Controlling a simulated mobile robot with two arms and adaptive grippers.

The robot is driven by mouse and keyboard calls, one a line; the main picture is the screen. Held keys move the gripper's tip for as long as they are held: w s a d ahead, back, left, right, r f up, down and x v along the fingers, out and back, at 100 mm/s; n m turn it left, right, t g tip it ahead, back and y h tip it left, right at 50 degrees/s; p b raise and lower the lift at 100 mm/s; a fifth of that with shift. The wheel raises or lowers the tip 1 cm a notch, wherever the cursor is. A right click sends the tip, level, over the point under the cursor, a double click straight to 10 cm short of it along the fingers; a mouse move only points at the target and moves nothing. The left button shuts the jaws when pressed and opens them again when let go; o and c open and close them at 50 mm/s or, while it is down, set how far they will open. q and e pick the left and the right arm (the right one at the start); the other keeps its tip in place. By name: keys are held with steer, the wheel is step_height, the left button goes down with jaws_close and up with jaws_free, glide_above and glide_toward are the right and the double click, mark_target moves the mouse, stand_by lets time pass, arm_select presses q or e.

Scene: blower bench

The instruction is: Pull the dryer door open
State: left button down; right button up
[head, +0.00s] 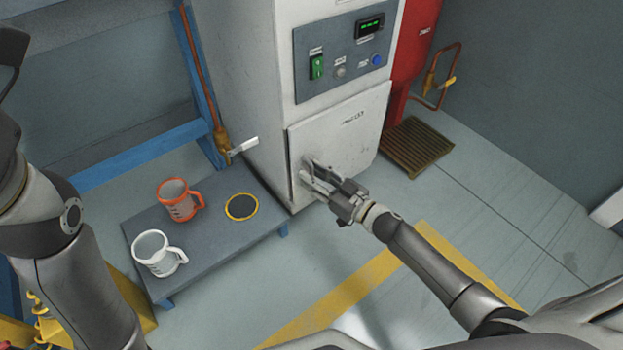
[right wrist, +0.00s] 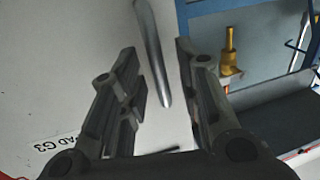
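The dryer door (head: 345,140) is a pale panel low on the front of the white dryer cabinet (head: 250,70), and it looks closed. My right gripper (head: 312,180) is at the left side of the door, by its handle, which it partly hides in the head view. In the right wrist view the grey bar handle (right wrist: 152,50) lies between the two fingers of my right gripper (right wrist: 160,75). The fingers are apart, with gaps on both sides of the bar. My left arm shows at the left of the head view; its gripper is out of frame.
A low grey bench (head: 205,250) left of the dryer holds an orange jug (head: 178,205) and a white jug (head: 155,258). A control panel (head: 340,55) is above the door. A brown floor grate (head: 416,148) lies at right. Floor before the door is clear.

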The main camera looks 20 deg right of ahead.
steer(key=shift+w+a, duration=0.25)
steer(key=shift+w, duration=0.2)
jaws_close()
